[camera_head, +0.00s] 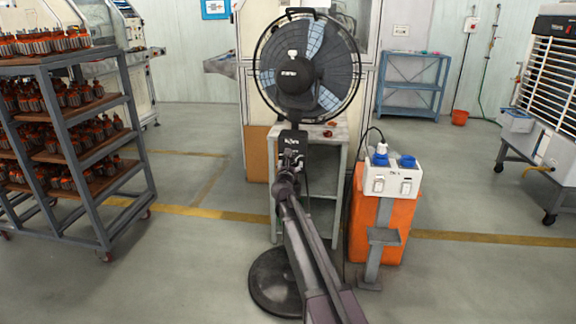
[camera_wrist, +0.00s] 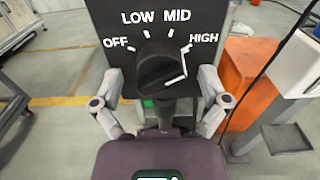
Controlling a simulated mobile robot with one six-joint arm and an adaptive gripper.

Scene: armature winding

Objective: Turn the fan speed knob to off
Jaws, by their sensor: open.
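The fan (camera_head: 305,66) stands upright on a round base, with a black control panel (camera_wrist: 108,22) below its head. The panel is marked OFF, LOW, MID and HIGH in white. The black speed knob (camera_wrist: 158,66) is in the middle of the wrist view; its white edge line lies on its right side, close to the HIGH mark. My gripper (camera_wrist: 163,85) is open, one grey finger left and one right of the knob, with gaps on both sides. In the head view my gripper (camera_head: 291,150) is at the panel, and my arm hides part of the pole.
A grey table (camera_head: 338,160) stands behind the fan pole. An orange box (camera_head: 362,225) and a white socket box (camera_head: 395,178) on a stand are close on the right. A rack of armatures (camera_head: 62,125) is at the left. Floor between rack and fan is clear.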

